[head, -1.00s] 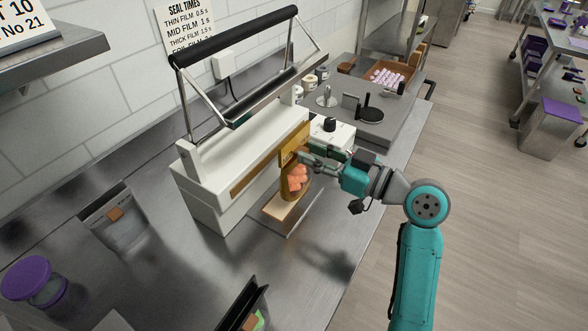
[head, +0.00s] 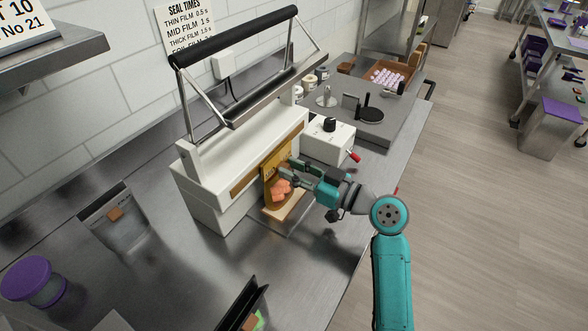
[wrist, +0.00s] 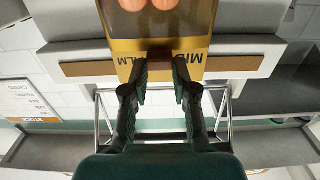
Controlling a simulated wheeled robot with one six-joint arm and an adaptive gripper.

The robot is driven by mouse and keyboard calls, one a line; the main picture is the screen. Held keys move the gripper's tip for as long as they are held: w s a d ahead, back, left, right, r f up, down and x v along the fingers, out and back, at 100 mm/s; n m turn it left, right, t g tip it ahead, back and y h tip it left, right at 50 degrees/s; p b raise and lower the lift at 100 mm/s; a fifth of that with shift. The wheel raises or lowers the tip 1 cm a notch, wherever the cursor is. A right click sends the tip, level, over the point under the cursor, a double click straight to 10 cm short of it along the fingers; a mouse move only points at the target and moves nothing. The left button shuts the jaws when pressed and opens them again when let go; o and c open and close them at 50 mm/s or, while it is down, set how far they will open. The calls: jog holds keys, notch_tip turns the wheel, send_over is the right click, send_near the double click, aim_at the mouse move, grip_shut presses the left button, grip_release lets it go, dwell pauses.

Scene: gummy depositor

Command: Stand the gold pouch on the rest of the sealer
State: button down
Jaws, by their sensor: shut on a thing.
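The gold pouch (head: 270,170) has a clear window showing orange pieces. It is upright in front of the white sealer (head: 233,163), over the wooden rest (head: 286,212) at the sealer's front. My gripper (head: 283,171) is shut on the pouch's upper part. In the wrist view the gripper (wrist: 160,62) pinches the gold pouch (wrist: 190,60) by its printed edge, and the picture is upside down. The pouch's bottom is close to the rest; I cannot tell whether it touches. The sealer's black-handled arm (head: 235,38) is raised.
A white control box (head: 328,140) with a black knob and red lever stands right of the sealer. A grey hotplate-like unit (head: 365,115) is behind it.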

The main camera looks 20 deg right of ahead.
jog(key=shift+f, duration=0.15)
jog(key=c, duration=0.9)
grip_release()
jog(key=shift+r, duration=0.2)
jog(key=v, duration=1.2)
